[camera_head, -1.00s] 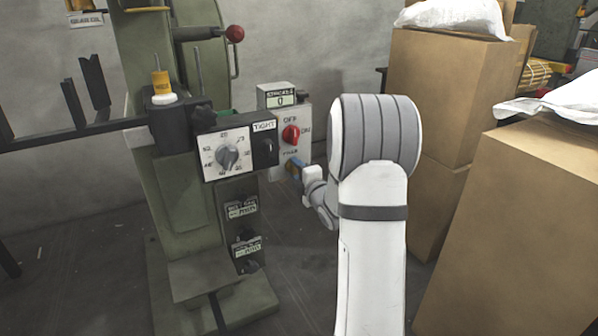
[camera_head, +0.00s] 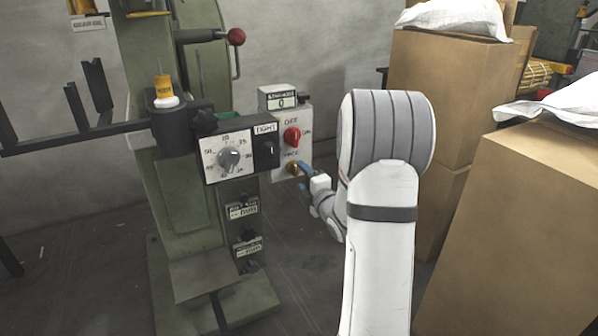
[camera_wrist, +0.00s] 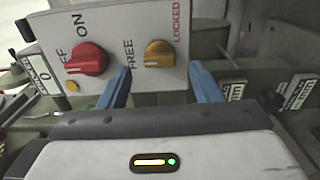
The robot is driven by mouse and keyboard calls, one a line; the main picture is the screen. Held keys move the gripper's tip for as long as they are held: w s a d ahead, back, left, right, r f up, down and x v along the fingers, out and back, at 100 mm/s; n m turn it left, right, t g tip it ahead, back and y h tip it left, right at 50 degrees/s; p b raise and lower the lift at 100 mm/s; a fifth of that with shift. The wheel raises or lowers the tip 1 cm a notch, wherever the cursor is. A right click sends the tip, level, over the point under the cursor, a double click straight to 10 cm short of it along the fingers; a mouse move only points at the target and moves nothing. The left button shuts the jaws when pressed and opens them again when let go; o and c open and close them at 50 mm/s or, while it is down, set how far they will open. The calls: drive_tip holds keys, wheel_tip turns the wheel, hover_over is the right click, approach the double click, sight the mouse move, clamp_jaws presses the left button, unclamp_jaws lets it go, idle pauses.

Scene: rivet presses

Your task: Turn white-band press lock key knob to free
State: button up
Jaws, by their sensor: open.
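The yellow lock key knob (camera_wrist: 159,54) sits on the white control panel in the wrist view, between the words FREE on its left and LOCKED on its right. It also shows small in the head view (camera_head: 292,168), low on the panel. Which word its pointer faces is hard to tell. My gripper (camera_wrist: 160,75) is open, with one blue finger on either side below the knob, apart from it and empty. In the head view my gripper (camera_head: 305,170) is just right of the knob.
A red OFF/ON knob (camera_wrist: 86,59) is beside the yellow knob on the same panel. Cardboard boxes (camera_head: 440,90) stand behind and right of my arm.

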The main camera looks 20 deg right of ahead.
drive_tip(key=s, duration=0.4)
drive_tip(key=shift+p, duration=0.3)
